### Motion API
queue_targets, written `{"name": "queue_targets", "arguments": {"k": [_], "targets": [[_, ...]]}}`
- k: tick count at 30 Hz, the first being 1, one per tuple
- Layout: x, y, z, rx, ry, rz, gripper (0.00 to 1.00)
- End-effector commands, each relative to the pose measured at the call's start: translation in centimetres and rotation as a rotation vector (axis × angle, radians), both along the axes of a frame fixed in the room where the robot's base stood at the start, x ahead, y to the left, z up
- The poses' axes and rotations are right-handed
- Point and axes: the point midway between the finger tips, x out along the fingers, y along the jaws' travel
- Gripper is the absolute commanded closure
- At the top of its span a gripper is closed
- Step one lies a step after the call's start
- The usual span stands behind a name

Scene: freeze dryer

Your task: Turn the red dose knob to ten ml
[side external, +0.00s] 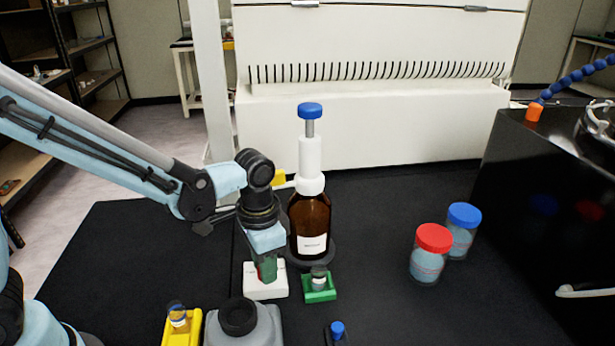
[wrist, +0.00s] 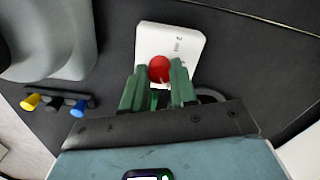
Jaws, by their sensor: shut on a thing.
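The red dose knob (wrist: 159,66) is a small round knob on a white block (wrist: 150,33). Small dark markings show on the block beside the knob, too small to read surely. In the side view the white block (side external: 254,289) stands on the black bench in front of the brown bottle, with my gripper (side external: 267,270) pointing down at it. In the wrist view the green fingers of my gripper (wrist: 159,74) are on either side of the knob, shut on it. Part of the knob is hidden by the fingers, and its set value cannot be told.
The brown dispenser bottle (side external: 310,222) with a blue top stands just behind. A green holder (side external: 320,293) is close at the right; a grey bottle (side external: 262,330) and yellow holder (side external: 182,330) are in front. Red-capped (side external: 428,262) and blue-capped (side external: 463,228) jars stand right, with clear bench between.

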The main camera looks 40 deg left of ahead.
Motion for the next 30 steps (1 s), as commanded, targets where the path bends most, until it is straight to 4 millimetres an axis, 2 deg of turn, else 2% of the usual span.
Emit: {"name": "queue_targets", "arguments": {"k": [17,18,22,23,30], "targets": [[0.02,-0.02,0.05,0.0,0.0,-0.037,1.0],[0.02,-0.02,0.05,0.0,0.0,-0.036,0.7],[0.01,-0.02,0.04,0.0,0.0,-0.036,0.5],[0.01,-0.02,0.03,0.0,0.0,-0.036,0.47],[0.0,-0.01,0.03,0.0,0.0,-0.035,0.47]]}}
